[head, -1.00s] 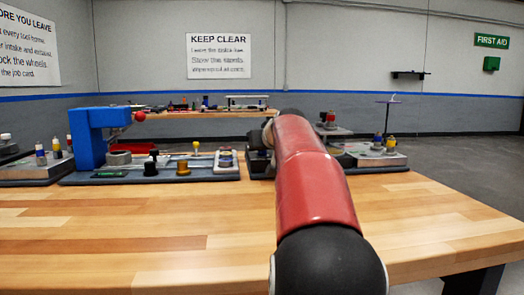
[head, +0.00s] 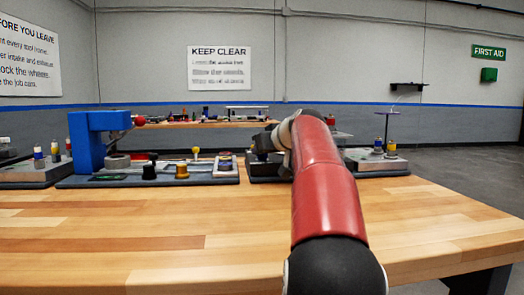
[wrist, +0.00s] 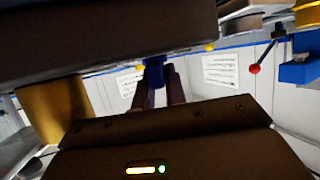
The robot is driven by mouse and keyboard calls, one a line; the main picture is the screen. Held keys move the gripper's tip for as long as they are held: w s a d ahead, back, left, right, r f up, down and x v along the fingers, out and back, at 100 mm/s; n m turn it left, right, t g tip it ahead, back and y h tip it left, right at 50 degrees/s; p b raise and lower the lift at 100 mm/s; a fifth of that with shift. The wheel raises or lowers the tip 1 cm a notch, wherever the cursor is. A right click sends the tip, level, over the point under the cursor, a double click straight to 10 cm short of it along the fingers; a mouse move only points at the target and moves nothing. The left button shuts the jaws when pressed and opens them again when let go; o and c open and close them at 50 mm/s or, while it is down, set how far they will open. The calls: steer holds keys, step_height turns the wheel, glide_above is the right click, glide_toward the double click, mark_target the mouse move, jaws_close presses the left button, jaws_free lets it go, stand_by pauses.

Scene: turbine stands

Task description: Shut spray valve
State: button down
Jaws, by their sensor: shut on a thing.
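In the wrist view, my gripper (wrist: 157,86) has its two fingers closed around a small blue handle (wrist: 154,72), just below a dark overhanging body. I cannot tell for sure that this handle belongs to the spray valve. In the head view, my red arm reaches over the bench to the unit at right of centre and covers most of it. A dark base (head: 263,172) shows left of my arm.
A blue press-like frame with a red ball (head: 87,142) stands on the bench at left. Black and yellow knobs (head: 182,170) stand beside it. A stand with small bottles (head: 382,160) is at right. The wooden bench top (head: 130,230) is clear in front.

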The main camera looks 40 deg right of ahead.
steer(key=c, duration=1.4)
jaws_free()
steer(key=shift+f, duration=0.1)
steer(key=shift+c, duration=0.2)
steer(key=b+v, duration=0.1)
steer(key=v, duration=0.7)
steer(key=shift+w, duration=0.1)
